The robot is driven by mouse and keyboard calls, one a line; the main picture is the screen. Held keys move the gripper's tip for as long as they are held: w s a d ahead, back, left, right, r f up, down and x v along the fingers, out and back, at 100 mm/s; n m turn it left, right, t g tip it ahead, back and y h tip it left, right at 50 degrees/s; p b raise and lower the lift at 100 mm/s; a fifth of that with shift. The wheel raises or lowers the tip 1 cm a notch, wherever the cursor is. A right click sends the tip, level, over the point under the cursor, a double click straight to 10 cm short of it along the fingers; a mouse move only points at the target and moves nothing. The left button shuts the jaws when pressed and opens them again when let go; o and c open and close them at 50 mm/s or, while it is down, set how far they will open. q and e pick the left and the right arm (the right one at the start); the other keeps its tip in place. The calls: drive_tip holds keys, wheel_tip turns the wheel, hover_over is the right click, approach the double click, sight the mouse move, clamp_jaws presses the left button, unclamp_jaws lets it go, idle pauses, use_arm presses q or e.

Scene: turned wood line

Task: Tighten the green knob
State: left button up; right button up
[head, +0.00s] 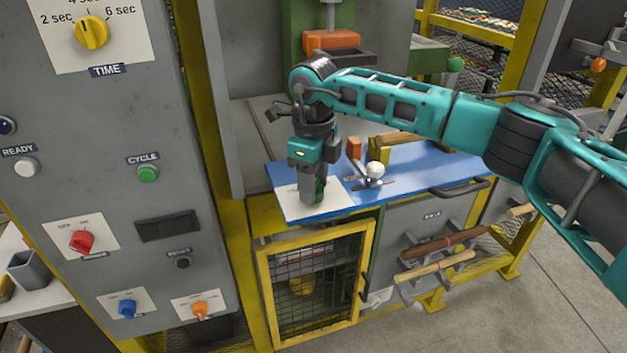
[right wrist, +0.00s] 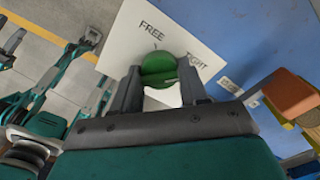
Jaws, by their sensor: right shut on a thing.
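The green knob (right wrist: 160,70) sits on a white plate (right wrist: 205,22) marked FREE and TIGHT. In the right wrist view it is between the two fingers of my right gripper (right wrist: 160,82), which is shut on it. The knob's pointer is hard to make out.
A white ball-topped clamp (head: 375,170) and an orange block (head: 354,148) stand on the blue board (head: 425,172), right of my gripper. A control panel (head: 110,190) with knobs and buttons rises at the left. A yellow-framed mesh door (head: 315,285) is below.

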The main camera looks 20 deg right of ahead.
drive_tip(key=shift+r, duration=0.1)
idle(0.3)
drive_tip(key=o, duration=1.1)
drive_tip(key=shift+c, duration=0.2)
wheel_tip(320, 180, up, 13)
drive_tip(key=shift+s, duration=0.1)
